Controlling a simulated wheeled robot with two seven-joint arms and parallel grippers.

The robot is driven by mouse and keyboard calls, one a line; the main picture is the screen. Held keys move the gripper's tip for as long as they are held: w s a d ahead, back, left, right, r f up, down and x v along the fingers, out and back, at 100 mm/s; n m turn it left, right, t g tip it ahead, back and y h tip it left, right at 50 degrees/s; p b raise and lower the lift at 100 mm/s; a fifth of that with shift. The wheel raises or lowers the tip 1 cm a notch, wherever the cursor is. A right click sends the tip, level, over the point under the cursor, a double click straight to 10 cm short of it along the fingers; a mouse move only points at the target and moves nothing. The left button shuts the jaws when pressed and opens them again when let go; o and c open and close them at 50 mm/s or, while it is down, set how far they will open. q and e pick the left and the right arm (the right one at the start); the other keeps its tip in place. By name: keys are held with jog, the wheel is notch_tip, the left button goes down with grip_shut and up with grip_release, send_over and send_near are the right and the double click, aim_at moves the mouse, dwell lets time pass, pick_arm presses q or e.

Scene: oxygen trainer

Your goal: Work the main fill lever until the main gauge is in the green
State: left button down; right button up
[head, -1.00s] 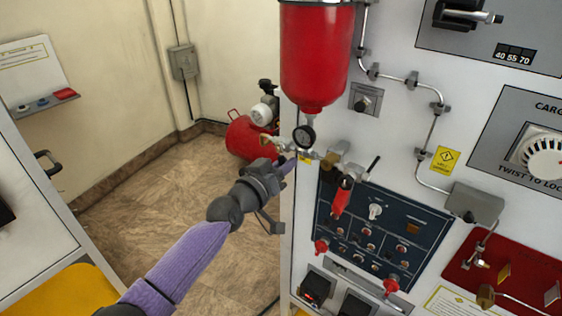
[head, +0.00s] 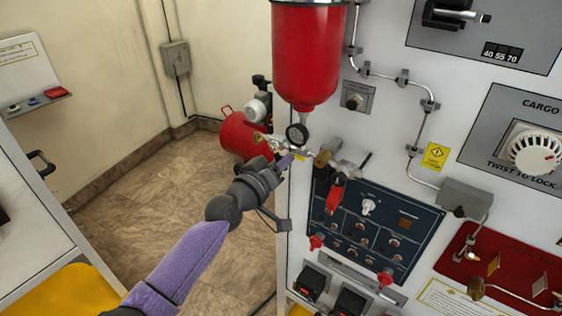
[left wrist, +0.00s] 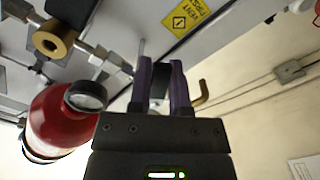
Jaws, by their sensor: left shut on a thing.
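The main gauge (head: 297,134) is a small round dial under a red tank (head: 306,55); it also shows in the left wrist view (left wrist: 86,96). I cannot read its needle or colours. My left gripper (head: 286,162) is at the valve piping just below the gauge. In the left wrist view, its purple fingers (left wrist: 162,85) are shut on a part mostly hidden between them, which I take to be the main fill lever. A brass bent end (left wrist: 202,93) shows just right of the fingers; brass also shows left of the gauge (head: 262,137). My right gripper is not in view.
A red-handled valve (head: 335,194) and a dark switch panel (head: 372,230) are on the white cabinet right of my left gripper. The tiled floor (head: 150,195) to the left is clear.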

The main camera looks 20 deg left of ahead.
pick_arm(q)
jog(key=c, duration=0.6)
grip_release()
jog(key=shift+o, duration=0.2)
jog(key=p+v, duration=0.1)
jog(key=v, duration=0.9)
